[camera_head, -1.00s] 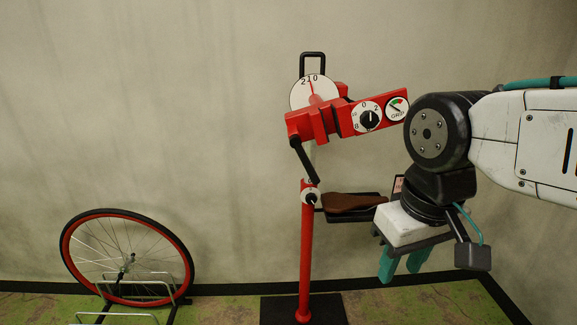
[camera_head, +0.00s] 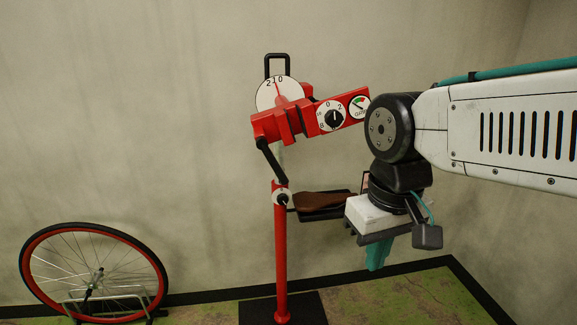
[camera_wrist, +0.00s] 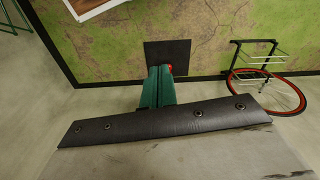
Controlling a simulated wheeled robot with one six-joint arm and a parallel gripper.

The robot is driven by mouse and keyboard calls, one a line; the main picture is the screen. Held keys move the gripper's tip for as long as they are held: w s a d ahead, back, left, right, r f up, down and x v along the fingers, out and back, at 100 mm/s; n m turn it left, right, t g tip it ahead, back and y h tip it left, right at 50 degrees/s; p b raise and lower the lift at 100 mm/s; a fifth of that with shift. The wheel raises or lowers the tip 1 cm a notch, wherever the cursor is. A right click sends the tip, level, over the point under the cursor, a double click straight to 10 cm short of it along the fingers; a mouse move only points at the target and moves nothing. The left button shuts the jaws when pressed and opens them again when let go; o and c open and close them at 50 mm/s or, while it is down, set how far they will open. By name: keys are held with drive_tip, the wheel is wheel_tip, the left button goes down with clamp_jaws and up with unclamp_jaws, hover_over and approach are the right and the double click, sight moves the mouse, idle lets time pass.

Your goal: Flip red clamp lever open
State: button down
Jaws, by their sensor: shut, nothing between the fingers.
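A red repair stand (camera_head: 280,260) stands left of my gripper in the head view. On top is its red clamp head (camera_head: 290,122), with several white dials and a black loop handle (camera_head: 280,57). A black bar (camera_head: 268,158) slants down from its left end. I cannot single out a red lever or tell its position. My gripper (camera_head: 376,266) points down, right of and below the clamp head, apart from it. Its teal fingers are together and empty.
A tray (camera_head: 325,213) with a brown saddle (camera_head: 322,199) juts from the stand's post, left of my gripper. The stand's black base plate (camera_head: 305,312) is on the green floor. A red-rimmed wheel (camera_head: 150,262) stands in a rack at left. Walls close off the back and right.

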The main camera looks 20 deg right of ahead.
sight(283, 172)
drive_tip(key=w+d+r+m+t+y, duration=0.1)
drive_tip(key=w+d+r+y, duration=0.2)
drive_tip(key=w, duration=0.4)
drive_tip(key=w+d+r+m+t+y, duration=0.1)
drive_tip(key=w+d+r+t+y, duration=0.1)
drive_tip(key=w, duration=0.5)
drive_tip(key=w+d+r+m+t+y, duration=0.1)
drive_tip(key=w+d+r+t+y, duration=0.1)
drive_tip(key=w+d+y, duration=0.3)
drive_tip(key=w+r+y, duration=0.1)
drive_tip(key=w, duration=0.1)
drive_tip(key=shift+w+d+r, duration=0.3)
drive_tip(key=shift+d+r, duration=0.1)
drive_tip(key=shift+a, duration=0.1)
drive_tip(key=x, duration=1.4)
drive_tip(key=shift+r, duration=0.2)
drive_tip(key=shift+w+f+t+y, duration=0.15)
drive_tip(key=shift+t+y, duration=0.15)
drive_tip(key=shift+a, duration=0.1)
